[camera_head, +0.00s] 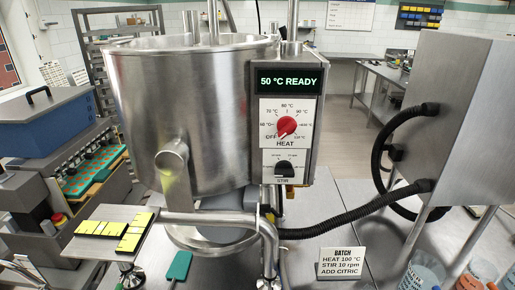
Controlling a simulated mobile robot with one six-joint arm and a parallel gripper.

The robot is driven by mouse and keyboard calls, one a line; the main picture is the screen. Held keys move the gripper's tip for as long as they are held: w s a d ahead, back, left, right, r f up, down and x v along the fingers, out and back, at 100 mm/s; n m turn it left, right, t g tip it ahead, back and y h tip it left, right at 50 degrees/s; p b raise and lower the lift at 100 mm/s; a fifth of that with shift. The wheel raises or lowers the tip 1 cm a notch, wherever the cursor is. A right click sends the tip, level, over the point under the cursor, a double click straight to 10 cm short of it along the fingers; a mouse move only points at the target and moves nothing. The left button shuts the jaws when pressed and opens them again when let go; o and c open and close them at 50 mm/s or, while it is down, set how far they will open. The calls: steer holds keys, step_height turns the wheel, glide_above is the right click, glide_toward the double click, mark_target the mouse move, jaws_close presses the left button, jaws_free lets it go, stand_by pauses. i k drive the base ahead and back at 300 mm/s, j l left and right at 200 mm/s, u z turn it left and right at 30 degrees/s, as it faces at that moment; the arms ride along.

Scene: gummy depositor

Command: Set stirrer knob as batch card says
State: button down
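The black stirrer knob (285,169) sits low on the control panel, on a white plate above the word STIR. The small rpm labels around it are too small to read surely, and I cannot tell which one it points to. The white batch card (343,262) stands at the lower right. It reads BATCH, HEAT 100 °C, STIR 10 rpm, ADD CITRIC. The red heat knob (286,126) is above the stirrer knob, under a display (288,81) reading 50 °C READY. My gripper is not in view.
A large steel kettle (182,125) stands left of the panel, its outlet pipe at the front. A steel cabinet (455,110) at the right feeds black hoses (350,221) across the front.

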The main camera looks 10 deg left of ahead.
mark_target(283, 168)
steer(key=k+j+z, duration=0.1)
steer(key=j+z, duration=0.2)
steer(key=j, duration=0.15)
steer(key=k+j+z, duration=0.25)
steer(key=j, duration=0.15)
steer(key=k+j+z, duration=0.1)
steer(key=j+z, duration=0.2)
steer(key=j, duration=0.1)
